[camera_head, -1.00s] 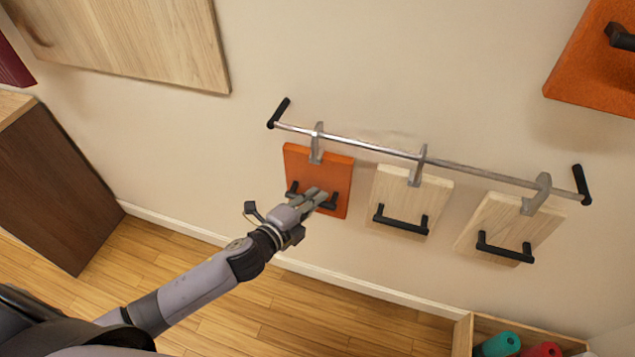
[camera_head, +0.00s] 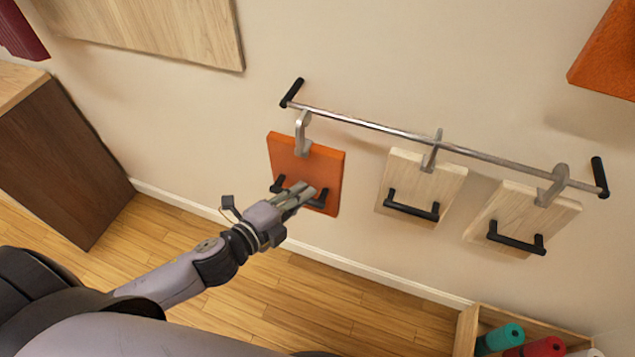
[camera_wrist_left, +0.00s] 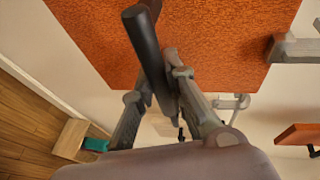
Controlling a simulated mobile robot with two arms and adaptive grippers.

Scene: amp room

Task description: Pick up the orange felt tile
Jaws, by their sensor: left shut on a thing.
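The orange felt tile (camera_head: 300,165) is in front of the wall near the left end of a metal rail (camera_head: 400,133). Its grey hook (camera_head: 302,135) stands up from its top edge; I cannot tell whether the hook still bears on the rail. My left gripper (camera_head: 303,192) is shut on the tile's black bar handle, part of which its fingers hide. In the left wrist view the tile's orange face (camera_wrist_left: 215,45) fills the top, with the dark handle (camera_wrist_left: 145,45) between the fingers (camera_wrist_left: 165,92). My right gripper is not in view.
Two pale wooden tiles (camera_head: 425,180) (camera_head: 525,213) with black handles hang on the rail to the right. Another orange panel (camera_head: 608,55) is at upper right. A crate (camera_head: 467,328) with rolled mats stands below right, a dark cabinet (camera_head: 55,160) at left. Floor below is clear.

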